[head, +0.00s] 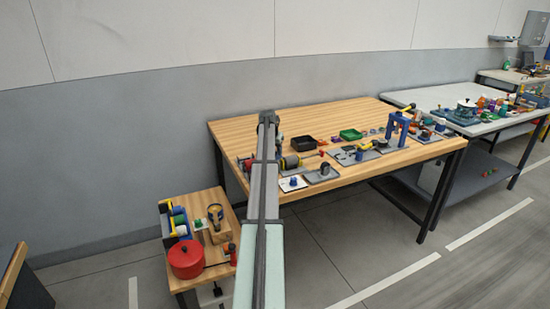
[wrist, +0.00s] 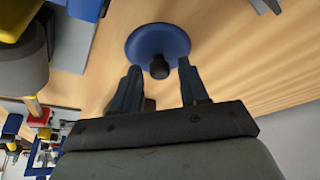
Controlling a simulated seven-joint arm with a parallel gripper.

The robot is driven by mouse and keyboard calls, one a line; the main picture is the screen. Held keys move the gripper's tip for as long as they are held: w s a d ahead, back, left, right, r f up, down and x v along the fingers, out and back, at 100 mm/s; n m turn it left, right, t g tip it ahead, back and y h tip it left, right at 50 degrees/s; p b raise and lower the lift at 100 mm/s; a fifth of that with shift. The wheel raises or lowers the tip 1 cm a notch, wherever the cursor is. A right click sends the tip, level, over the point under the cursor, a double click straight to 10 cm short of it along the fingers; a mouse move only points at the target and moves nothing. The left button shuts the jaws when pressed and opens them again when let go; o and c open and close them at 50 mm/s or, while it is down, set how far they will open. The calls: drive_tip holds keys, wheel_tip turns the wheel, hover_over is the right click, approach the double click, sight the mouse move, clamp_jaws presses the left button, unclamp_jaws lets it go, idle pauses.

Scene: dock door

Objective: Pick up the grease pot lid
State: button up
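The grease pot lid, a round blue disc (wrist: 172,42) with a short black knob (wrist: 159,69), shows at the top centre of the wrist view against the pale wood of the tabletop. My gripper (wrist: 158,75) is open and empty, with its two fingers apart and the knob showing between the fingertips. No contact with the lid is visible, and I cannot tell how much gap remains in depth. In the head view my arm reaches over the left part of the wooden table, and I cannot make out the lid there.
A low side table carries a red pot (head: 186,259).

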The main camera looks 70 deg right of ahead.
clamp_jaws()
drive_tip(key=shift+r, duration=0.1)
